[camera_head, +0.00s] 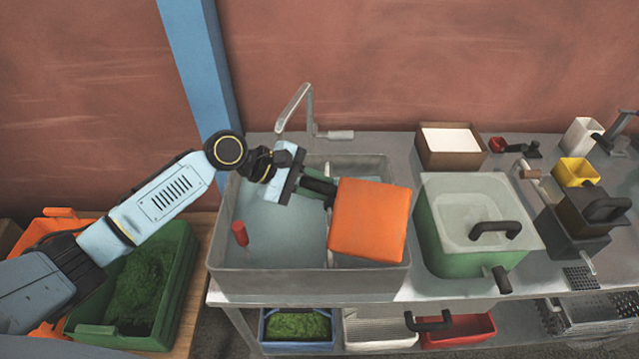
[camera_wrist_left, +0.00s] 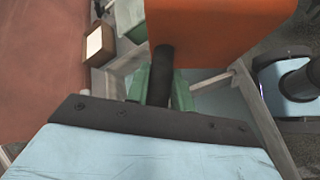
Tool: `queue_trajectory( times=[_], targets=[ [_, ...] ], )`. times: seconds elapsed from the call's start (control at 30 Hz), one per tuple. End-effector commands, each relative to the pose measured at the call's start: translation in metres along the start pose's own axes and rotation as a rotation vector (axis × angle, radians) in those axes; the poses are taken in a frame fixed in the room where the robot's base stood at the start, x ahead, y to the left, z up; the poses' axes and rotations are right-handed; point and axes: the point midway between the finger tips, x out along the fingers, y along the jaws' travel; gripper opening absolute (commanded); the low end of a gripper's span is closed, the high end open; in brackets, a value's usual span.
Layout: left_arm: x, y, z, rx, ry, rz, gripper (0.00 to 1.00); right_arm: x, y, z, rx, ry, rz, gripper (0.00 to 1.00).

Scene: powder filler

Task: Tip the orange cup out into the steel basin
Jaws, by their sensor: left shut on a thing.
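The orange cup (camera_head: 369,220) is held over the right part of the steel basin (camera_head: 300,283) in the head view. Its broad orange side faces the camera; its opening and contents are hidden. My left gripper (camera_head: 322,189) is shut on the cup's black handle. In the left wrist view the cup (camera_wrist_left: 215,20) fills the top middle, and the green fingers of my left gripper (camera_wrist_left: 160,85) hold the dark handle. The basin has a divider under the cup and a tap (camera_head: 296,108) behind it. My right gripper does not show clearly.
A green bin (camera_head: 150,285) with green material is at the left. A red-topped object (camera_head: 240,233) stands in the basin.

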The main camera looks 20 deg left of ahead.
Motion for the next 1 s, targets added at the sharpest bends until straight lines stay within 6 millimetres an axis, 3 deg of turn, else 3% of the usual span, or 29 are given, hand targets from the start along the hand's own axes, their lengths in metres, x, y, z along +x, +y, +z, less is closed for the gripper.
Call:
queue_trajectory(
  times=[0.13, 0.77, 1.0],
  targets=[
    [-0.008, -0.004, 0.012, 0.172, 0.032, 0.131, 0.01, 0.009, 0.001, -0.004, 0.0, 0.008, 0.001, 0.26],
    [-0.016, -0.008, 0.024, 0.485, 0.094, 0.367, 0.01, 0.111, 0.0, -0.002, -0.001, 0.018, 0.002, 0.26],
    [-0.012, -0.013, 0.019, 0.662, 0.129, 0.501, 0.01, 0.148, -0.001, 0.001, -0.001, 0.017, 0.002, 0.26]
  ],
)
